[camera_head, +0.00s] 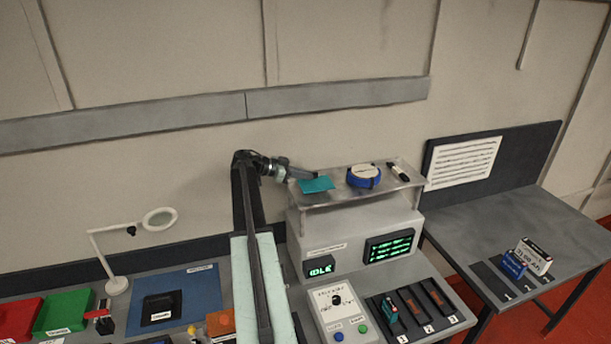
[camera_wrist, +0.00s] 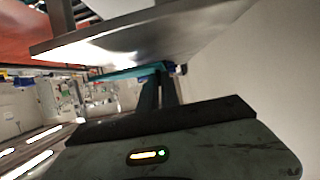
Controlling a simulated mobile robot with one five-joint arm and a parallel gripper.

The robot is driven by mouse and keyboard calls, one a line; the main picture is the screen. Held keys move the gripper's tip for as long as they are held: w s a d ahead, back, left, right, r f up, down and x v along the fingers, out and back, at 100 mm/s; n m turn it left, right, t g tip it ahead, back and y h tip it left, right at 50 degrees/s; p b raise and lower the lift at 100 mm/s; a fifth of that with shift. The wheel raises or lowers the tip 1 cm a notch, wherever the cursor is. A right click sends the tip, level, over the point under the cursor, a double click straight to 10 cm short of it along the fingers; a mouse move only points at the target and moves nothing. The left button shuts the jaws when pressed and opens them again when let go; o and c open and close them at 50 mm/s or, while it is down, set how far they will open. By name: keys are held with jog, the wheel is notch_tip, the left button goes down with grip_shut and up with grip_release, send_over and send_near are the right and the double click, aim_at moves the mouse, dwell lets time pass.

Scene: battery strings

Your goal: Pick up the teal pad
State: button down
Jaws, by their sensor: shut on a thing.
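The teal pad (camera_head: 316,186) is a thin flat piece at the left end of the metal shelf on top of the grey machine, in the head view. My gripper (camera_head: 309,176) reaches in from the left, its fingers shut on the pad's back edge. In the wrist view the dark fingers (camera_wrist: 158,86) run up to the teal pad (camera_wrist: 130,73), which shows as a thin strip partly hidden by the shelf. I cannot tell whether the pad touches the shelf.
A display reading IDLE (camera_head: 320,267) is below. A magnifier lamp (camera_head: 118,284) stands left. The wall is close behind.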

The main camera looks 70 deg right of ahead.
jog(key=s+a+r+p, duration=0.1)
jog(key=s+a+r, duration=0.1)
jog(key=s+a, duration=0.7)
jog(key=s, duration=0.4)
jog(key=shift+a, duration=0.25)
